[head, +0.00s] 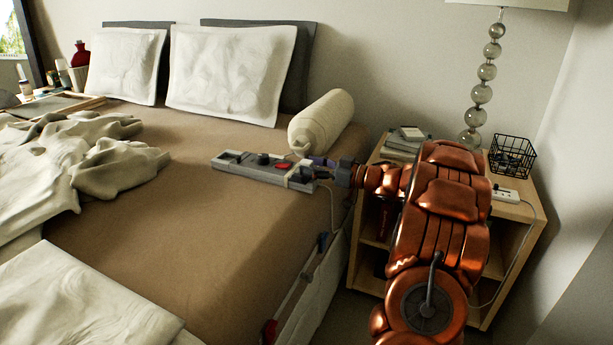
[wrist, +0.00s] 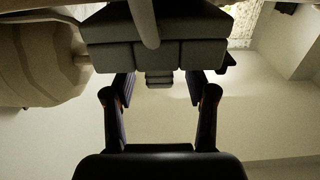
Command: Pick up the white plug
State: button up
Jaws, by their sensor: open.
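I cannot make out a separate white plug with certainty. A small white power strip or plug block (head: 506,195) lies on the nightstand, behind and right of my arm, with a pale cord running from it. My gripper (head: 322,168) is open at the bed's right edge, well left of that white block. Its fingertips are close to the right end of a long grey device (head: 240,164) with dark and red parts. In the wrist view, the two dark fingers (wrist: 160,88) stand apart below a grey blocky object (wrist: 160,52); contact cannot be told.
A white bolster (head: 322,120) lies just behind the grey device. The wooden nightstand (head: 525,211) holds books, a lamp (head: 482,93) and a black wire basket (head: 512,155). Rumpled cloth (head: 75,165) covers the bed's left; its brown middle (head: 185,215) is clear.

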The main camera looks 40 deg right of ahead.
jog(key=shift+x, duration=0.9)
jog(key=shift+c, duration=0.3)
grip_shut()
